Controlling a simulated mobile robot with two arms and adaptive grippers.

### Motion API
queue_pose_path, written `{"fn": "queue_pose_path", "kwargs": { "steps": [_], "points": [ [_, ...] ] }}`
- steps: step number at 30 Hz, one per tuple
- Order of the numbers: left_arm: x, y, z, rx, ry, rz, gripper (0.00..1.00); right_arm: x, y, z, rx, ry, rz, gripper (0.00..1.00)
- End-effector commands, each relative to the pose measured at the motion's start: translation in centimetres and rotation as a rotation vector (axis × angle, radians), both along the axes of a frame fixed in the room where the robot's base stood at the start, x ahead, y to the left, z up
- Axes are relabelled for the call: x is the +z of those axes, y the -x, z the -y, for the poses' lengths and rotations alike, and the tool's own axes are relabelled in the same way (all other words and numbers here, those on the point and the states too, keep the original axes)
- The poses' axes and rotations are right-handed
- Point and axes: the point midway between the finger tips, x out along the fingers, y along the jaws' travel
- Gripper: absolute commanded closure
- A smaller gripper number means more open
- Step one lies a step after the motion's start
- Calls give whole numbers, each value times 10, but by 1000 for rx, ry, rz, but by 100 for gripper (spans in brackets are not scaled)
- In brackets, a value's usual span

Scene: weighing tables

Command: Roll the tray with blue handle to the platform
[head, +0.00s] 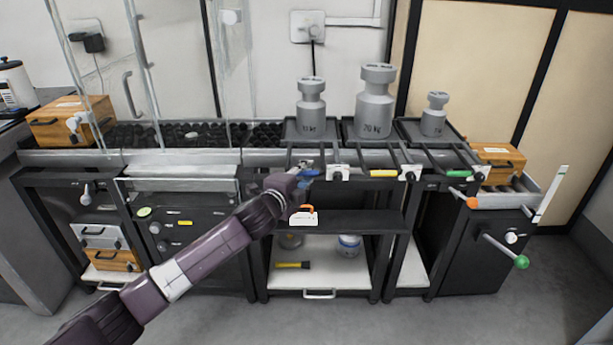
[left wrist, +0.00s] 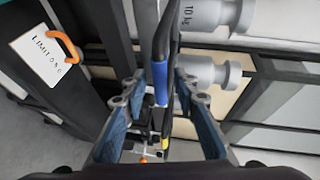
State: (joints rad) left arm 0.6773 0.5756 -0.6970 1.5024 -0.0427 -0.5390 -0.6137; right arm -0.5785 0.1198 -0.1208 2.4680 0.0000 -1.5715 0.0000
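The tray with the blue handle (head: 291,127) stands on the bench top and carries a grey weight (head: 311,112). Its blue handle (head: 309,172) is at the front, mostly covered by my left gripper (head: 303,180) in the head view. In the left wrist view the blue handle (left wrist: 161,84) is on a black bar between the two spread fingers of my left gripper (left wrist: 163,104). The fingers look apart from the bar. The weight (left wrist: 196,14) shows a "10 kg" mark there. I cannot tell which surface is the platform. My right gripper is out of view.
Trays with a yellow handle (head: 383,173) and a green handle (head: 458,173) stand to the right, each with a weight. Black rollers (head: 240,134) run left behind glass panels. A white sign with an orange handle (head: 303,219) hangs below. A wooden box (head: 497,154) is at right.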

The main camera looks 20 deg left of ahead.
Motion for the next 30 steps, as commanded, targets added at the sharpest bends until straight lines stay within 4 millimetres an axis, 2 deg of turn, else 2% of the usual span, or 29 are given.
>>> {"fn": "queue_pose_path", "kwargs": {
  "steps": [11, 18, 30],
  "points": [
    [-1, -5, 1, 0, -1, 0, 74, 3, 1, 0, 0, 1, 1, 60],
    [-1, -5, 1, 0, 0, -1, 100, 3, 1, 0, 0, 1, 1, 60],
    [-2, -4, 0, 0, -1, -1, 100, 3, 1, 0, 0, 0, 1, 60]
  ]
}}
